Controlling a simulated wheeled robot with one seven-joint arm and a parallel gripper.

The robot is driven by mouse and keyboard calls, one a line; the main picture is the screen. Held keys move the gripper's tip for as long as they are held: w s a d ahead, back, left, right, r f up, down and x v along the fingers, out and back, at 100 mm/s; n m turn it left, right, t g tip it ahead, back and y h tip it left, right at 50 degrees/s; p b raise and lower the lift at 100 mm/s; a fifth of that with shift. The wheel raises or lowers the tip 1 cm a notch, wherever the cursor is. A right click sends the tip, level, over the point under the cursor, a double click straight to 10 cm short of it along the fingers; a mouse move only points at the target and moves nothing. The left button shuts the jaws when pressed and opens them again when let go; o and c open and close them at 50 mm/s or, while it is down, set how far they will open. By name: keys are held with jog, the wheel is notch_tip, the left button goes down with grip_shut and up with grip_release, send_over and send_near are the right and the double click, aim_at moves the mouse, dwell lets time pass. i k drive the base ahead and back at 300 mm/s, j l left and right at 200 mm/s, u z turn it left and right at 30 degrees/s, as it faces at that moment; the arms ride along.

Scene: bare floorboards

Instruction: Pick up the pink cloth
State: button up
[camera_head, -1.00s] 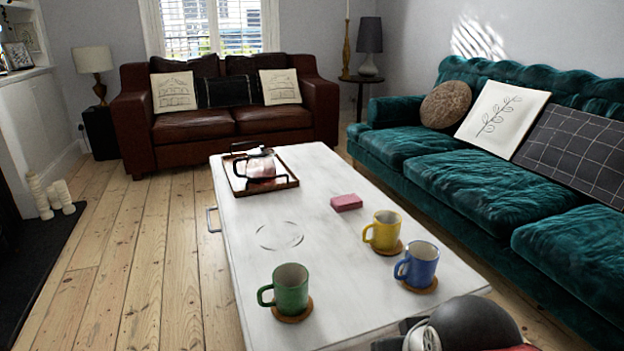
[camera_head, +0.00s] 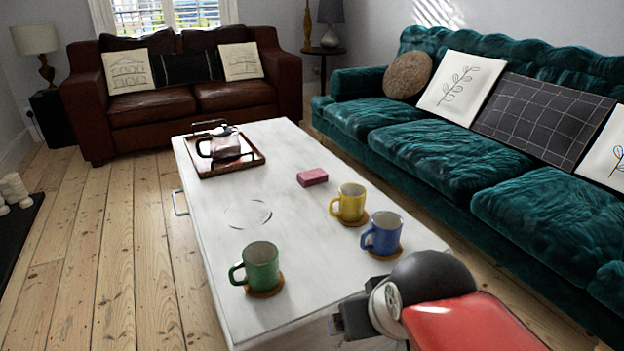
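The pink cloth (camera_head: 312,177) is a small, folded, block-like bundle. It lies flat on the white table (camera_head: 215,205), behind and left of the yellow mug (camera_head: 349,203). My gripper (camera_head: 338,324) shows only as a small dark end at the table's near right edge, in front of my red and black arm. It is well apart from the cloth, nearer to me. Its fingers are too small and dark to tell whether they are open or shut.
A blue mug (camera_head: 383,234) and a green mug (camera_head: 260,267) stand on coasters on the near part of the table. A wooden tray (camera_head: 183,167) with a teapot (camera_head: 221,144) is at the far end. A teal sofa (camera_head: 450,150) runs along the right.

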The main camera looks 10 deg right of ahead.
aim_at(307, 178)
jog(key=i+l+u, duration=0.15)
jog(key=i+l, duration=0.5)
jog(key=i, duration=0.05)
